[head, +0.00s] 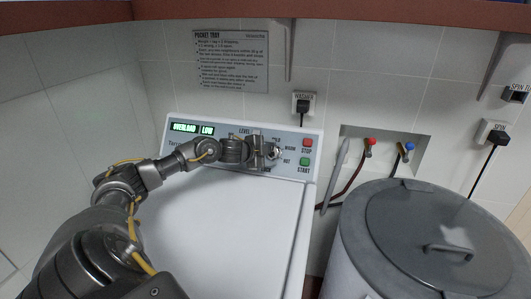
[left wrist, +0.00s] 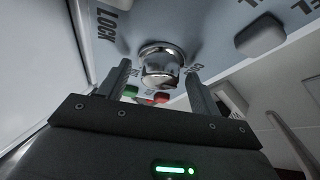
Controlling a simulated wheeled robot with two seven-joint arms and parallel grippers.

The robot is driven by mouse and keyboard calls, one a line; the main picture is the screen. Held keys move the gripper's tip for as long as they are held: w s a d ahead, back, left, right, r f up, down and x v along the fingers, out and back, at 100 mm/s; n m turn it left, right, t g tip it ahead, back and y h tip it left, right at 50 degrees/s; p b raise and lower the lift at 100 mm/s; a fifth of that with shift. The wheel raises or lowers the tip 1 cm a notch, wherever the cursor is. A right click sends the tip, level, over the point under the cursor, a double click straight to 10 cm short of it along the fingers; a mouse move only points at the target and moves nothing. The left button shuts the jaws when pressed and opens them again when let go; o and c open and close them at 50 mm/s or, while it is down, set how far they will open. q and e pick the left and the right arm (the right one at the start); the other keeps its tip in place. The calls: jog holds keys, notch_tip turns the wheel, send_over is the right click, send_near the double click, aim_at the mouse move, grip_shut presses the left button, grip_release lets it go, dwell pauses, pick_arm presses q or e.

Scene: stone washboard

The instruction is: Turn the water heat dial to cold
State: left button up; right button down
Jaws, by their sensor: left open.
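The water heat dial (head: 278,152) is a small knob on the washer's control panel, beside the WARM and HOT labels. In the head view my left gripper (head: 268,151) is at it and partly hides it. In the left wrist view the dial is a shiny chrome knob (left wrist: 160,62) that lies between the two dark fingers of my open left gripper (left wrist: 158,80). Gaps show beside the knob, so the fingers do not look closed on it. A partly covered label, perhaps COLD, is by the right finger. I cannot tell the dial's setting. My right gripper is not in view.
The control panel (head: 228,169) also carries a red STOP button (head: 307,143), a green START button (head: 304,161) and a lit OVERLOAD LOW display (head: 193,128). A grey lidded tub (head: 385,215) stands at the right. The washer's white top (head: 215,225) is clear.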

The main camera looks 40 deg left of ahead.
pick_arm(q)
jog(key=b+v, duration=0.3)
jog(key=v, duration=0.7)
jog(key=shift+s, duration=0.3)
jog(key=shift+r, duration=0.15)
